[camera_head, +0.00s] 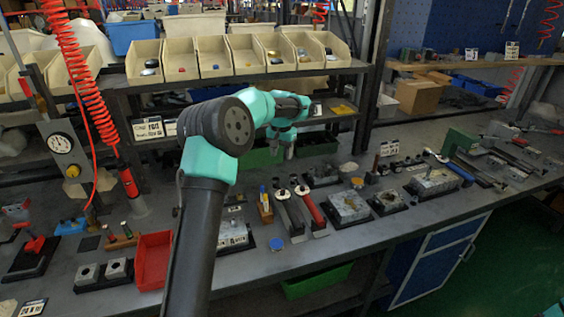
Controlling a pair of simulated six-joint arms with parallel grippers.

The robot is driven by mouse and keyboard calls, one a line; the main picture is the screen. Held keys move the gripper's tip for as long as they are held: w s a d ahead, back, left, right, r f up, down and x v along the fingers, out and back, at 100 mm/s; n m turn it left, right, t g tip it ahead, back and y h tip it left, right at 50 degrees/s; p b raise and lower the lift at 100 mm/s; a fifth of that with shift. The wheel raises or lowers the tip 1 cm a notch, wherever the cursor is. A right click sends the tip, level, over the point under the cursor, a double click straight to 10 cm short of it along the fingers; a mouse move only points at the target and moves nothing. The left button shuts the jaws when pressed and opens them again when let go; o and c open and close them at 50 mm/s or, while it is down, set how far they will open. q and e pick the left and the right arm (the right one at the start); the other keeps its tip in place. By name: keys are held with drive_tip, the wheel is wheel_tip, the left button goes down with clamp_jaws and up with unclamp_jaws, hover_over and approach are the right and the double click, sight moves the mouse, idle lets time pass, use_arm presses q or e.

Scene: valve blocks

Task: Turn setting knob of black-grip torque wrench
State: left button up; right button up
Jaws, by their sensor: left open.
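A wrench with a black grip (290,215) lies on the bench in the middle of the view. Beside it on the right lies a similar wrench with a red grip (311,209). The setting knob of the black-grip wrench is too small to make out clearly. My left gripper (281,152) is open, with its fingers pointing down. In the picture it shows above the far ends of the two wrenches, apart from them. I see nothing between its fingers. My right gripper is not in view.
Metal valve blocks (349,207) stand right of the wrenches. A red bin (153,262) and a small wooden holder (265,208) are to the left. A shelf with cream bins (213,57) spans the back. A red coiled hose (85,85) hangs at left.

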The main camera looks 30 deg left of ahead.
sight(283, 192)
use_arm(q)
drive_tip(key=n, duration=0.7)
drive_tip(key=shift+w+d, duration=0.2)
drive_tip(key=shift+d, duration=0.15)
drive_tip(key=shift+f, duration=0.1)
wheel_tip(283, 192, down, 17)
drive_tip(key=shift+s+a+f, duration=0.1)
drive_tip(key=shift+a, duration=0.05)
idle(0.4)
drive_tip(key=shift+c, duration=0.2)
clamp_jaws()
